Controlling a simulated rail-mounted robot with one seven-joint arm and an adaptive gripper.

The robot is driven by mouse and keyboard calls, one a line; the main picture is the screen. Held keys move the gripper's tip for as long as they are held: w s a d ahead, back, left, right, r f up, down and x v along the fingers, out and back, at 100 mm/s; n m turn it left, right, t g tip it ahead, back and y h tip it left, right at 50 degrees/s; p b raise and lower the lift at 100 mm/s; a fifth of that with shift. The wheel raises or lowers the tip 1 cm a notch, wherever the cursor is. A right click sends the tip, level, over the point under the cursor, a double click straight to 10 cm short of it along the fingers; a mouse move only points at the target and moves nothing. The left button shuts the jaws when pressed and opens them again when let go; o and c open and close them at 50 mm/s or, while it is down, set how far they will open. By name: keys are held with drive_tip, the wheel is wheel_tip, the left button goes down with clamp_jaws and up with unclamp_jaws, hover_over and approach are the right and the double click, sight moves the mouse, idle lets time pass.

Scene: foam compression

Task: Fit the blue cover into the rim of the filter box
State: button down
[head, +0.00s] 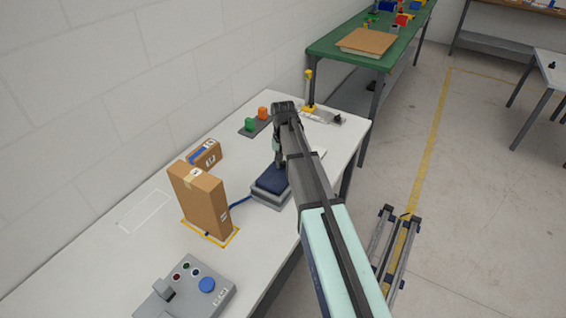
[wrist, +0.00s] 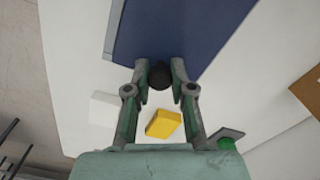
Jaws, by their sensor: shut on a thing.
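The blue cover (head: 269,181) is a flat dark-blue slab directly over the grey filter box (head: 266,200) on the white table. I cannot tell whether it sits inside the rim or rests on top of it. In the wrist view the cover (wrist: 185,30) fills the top middle, with a dark round knob (wrist: 160,76) near its edge. My gripper (wrist: 160,70) is shut on this knob, one finger on each side. In the head view my gripper (head: 278,163) points down onto the cover, and my arm hides its right side.
A tall cardboard box (head: 203,203) stands left of the filter box, with a smaller carton (head: 206,155) behind. A grey control box (head: 190,292) is at the front. A yellow block (wrist: 163,124) shows between my fingers.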

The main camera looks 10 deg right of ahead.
drive_tip(key=shift+f, duration=0.7)
drive_tip(key=c, duration=0.9)
unclamp_jaws()
wheel_tip(320, 180, up, 12)
drive_tip(key=shift+r, duration=0.1)
